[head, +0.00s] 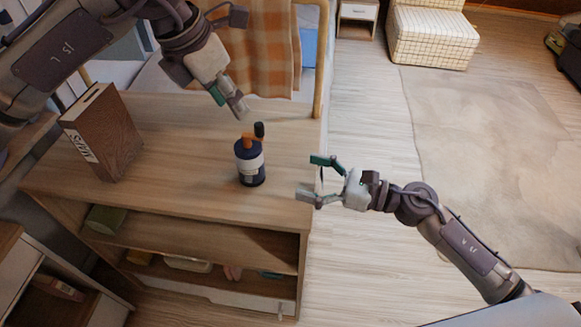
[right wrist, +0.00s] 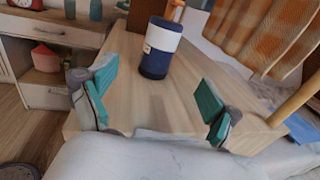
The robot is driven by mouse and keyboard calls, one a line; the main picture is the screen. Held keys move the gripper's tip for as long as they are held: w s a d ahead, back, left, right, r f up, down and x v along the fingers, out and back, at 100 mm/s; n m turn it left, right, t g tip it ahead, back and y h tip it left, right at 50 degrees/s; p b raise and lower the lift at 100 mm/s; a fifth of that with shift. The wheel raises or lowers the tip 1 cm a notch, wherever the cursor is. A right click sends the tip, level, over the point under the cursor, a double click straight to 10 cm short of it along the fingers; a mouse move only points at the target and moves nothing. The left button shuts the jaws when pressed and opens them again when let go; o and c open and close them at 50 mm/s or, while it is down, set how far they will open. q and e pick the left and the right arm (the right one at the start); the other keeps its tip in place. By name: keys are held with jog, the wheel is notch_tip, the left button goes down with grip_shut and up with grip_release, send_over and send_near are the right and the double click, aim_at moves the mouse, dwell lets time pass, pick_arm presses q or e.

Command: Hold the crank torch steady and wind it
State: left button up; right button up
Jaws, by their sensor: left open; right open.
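The crank torch (head: 250,163) stands upright on the wooden cabinet top, dark blue with a white band. An orange crank with a dark knob (head: 259,129) sits on its top. My right gripper (head: 312,178) is open and empty at the cabinet's right edge, to the right of the torch. Its two green-padded fingers (right wrist: 155,105) are wide apart in the right wrist view.
A brown book-like box (head: 103,132) stands on the left of the cabinet top (head: 185,150). An open shelf below holds a green item (head: 106,219) and other things. An orange checked cloth (head: 262,50) hangs behind, beside a wooden post (head: 321,60). The top around the torch is clear.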

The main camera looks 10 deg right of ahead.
aim_at(262, 164)
jog(key=x, duration=1.3)
jog(key=shift+w+a, duration=0.1)
jog(key=shift+w, duration=0.05)
jog(key=shift+f, duration=0.1)
jog(key=c, duration=1.4)
jog(key=shift+o, duration=0.2)
